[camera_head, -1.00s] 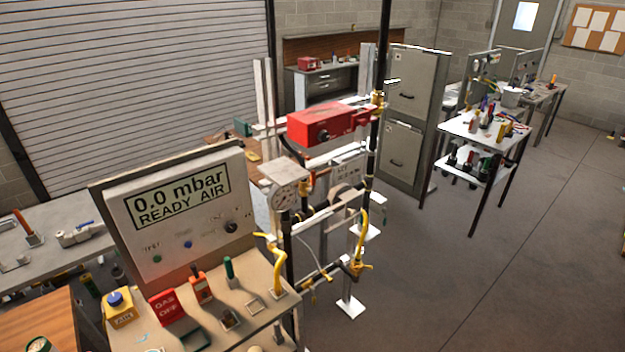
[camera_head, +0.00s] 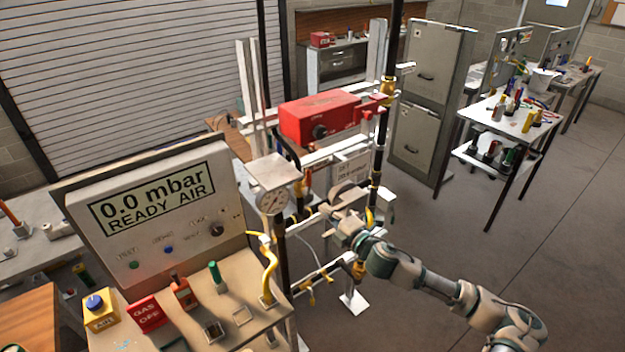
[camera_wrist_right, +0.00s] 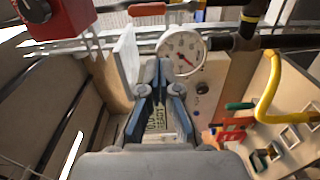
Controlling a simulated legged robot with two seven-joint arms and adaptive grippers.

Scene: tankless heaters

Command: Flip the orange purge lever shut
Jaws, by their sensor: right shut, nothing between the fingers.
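I cannot tell for certain which part is the purge lever. An orange-handled part (camera_head: 183,291) stands on the sloped panel, between a red GAS OFF block and a green handle. An orange-red part also shows at the right of the right wrist view (camera_wrist_right: 236,122). An orange-red bar (camera_wrist_right: 147,9) shows at the top of that view. My right gripper (camera_head: 337,214) is shut and empty beside the pipe rig, right of the gauge and apart from the sloped panel. In the right wrist view its fingers (camera_wrist_right: 160,68) point toward the gauge. My left gripper is not in view.
A red box (camera_head: 318,118) sits above on white rails. A yellow hose (camera_head: 270,275) rises at the panel's edge. The screen (camera_head: 153,200) reads 0.0 mbar READY AIR.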

